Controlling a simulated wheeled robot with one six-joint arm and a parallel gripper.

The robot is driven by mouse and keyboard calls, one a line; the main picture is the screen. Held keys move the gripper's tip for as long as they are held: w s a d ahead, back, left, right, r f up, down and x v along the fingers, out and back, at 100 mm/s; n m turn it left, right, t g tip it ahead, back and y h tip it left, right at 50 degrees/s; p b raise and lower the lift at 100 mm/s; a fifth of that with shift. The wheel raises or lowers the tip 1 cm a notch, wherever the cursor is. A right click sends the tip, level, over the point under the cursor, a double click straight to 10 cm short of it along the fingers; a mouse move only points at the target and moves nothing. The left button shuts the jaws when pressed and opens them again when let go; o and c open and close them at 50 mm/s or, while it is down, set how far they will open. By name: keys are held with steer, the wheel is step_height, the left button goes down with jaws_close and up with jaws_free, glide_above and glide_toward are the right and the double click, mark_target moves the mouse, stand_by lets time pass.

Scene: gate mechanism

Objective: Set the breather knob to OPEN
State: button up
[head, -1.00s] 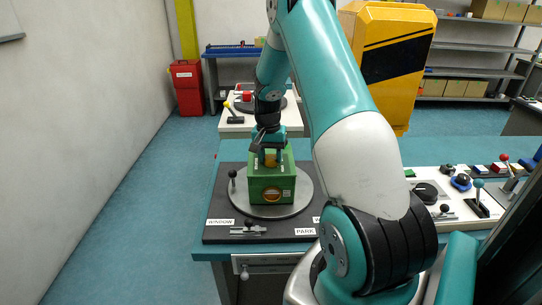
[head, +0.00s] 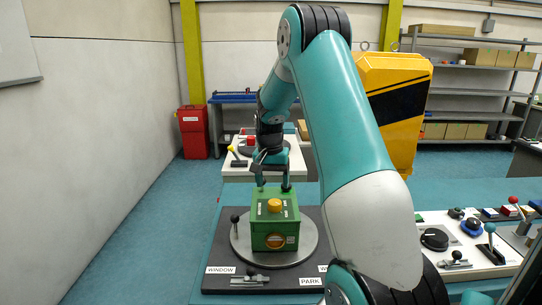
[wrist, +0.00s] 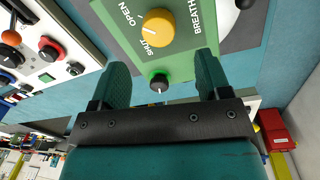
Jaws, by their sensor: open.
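The breather knob is an orange-yellow round knob (head: 274,204) on top of a green box (head: 262,241). In the wrist view the knob (wrist: 158,28) is at the top, with the words OPEN and BREATHER beside it and another word, partly unclear, at its lower left. My gripper (head: 272,185) is open and empty, above and behind the knob in the head view. In the wrist view its fingers (wrist: 162,76) are apart, with the orange knob beyond them and a small black knob (wrist: 159,83) between them in the picture.
The box stands on a round grey plate (head: 304,240) on a dark board (head: 222,255) with WINDOW and PARK labels. A black-balled lever (head: 235,219) stands left of the box. A white control panel (head: 430,216) is at right. A yellow cabinet (head: 395,110) stands behind.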

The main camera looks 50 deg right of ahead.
mark_target(270, 201)
step_height(270, 201, up, 11)
steer(key=b, duration=0.1)
steer(key=shift+w+a+f, duration=0.15)
steer(key=shift+w+a, duration=0.05)
steer(key=shift+w, duration=0.15)
stand_by(0.4)
steer(key=s+a+r+n+t+y, duration=0.15)
steer(key=a+n, duration=0.75)
steer(key=a, duration=1.2)
steer(key=s+a+f+n+y, duration=0.2)
steer(key=s+a+n, duration=0.8)
steer(key=s+a, duration=0.8)
steer(key=shift+s+a+f+y, duration=0.25)
steer(key=shift+s+a+y, duration=0.15)
steer(key=shift+a, duration=0.3)
steer(key=shift+g, duration=0.25)
